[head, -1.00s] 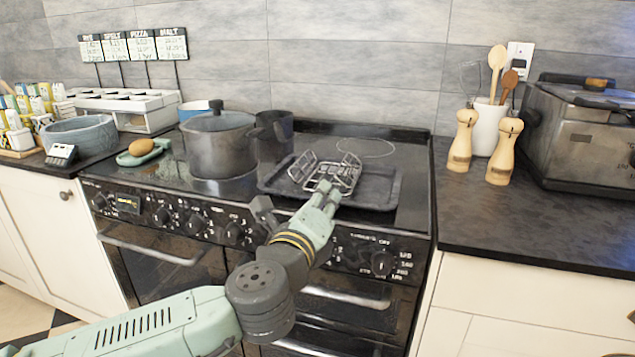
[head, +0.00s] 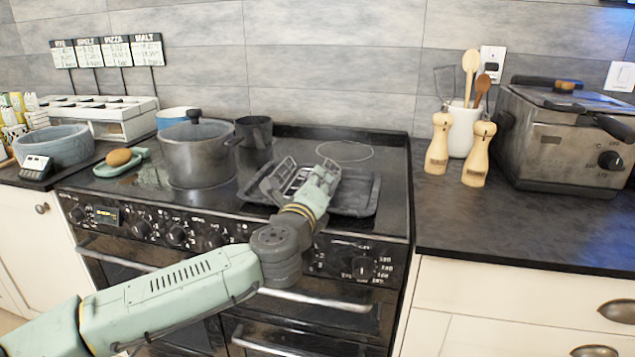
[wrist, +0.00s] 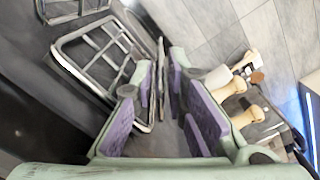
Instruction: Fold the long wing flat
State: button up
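A folding wire rack (head: 291,179) sits on a black tray (head: 356,200) on the hob. One wing (head: 276,176) stands tilted at its left; the right side is mostly hidden behind my gripper (head: 324,172) in the head view. In the wrist view, a wire panel of the rack (wrist: 92,68) lies at the left. A thin wing (wrist: 161,75), seen nearly edge-on, stands between the purple-padded fingers of my gripper (wrist: 161,82). A gap shows on each side of it, so the gripper looks open. I cannot tell which wing is the long one.
A lidded pot (head: 196,152) and a dark mug (head: 254,131) stand left of the tray. Two wooden mills (head: 438,146), a utensil pot (head: 464,130) and a fryer (head: 560,140) stand on the right counter. The counter's front right is clear.

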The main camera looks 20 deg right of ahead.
jog(key=shift+c, duration=0.3)
grip_shut()
jog(key=shift+f, duration=0.1)
jog(key=shift+a+f+n+b, duration=0.1)
jog(key=shift+n+b, duration=0.2)
jog(key=shift+n, duration=0.5)
jog(key=shift+o, duration=0.3)
grip_release()
jog(key=shift+a, duration=0.1)
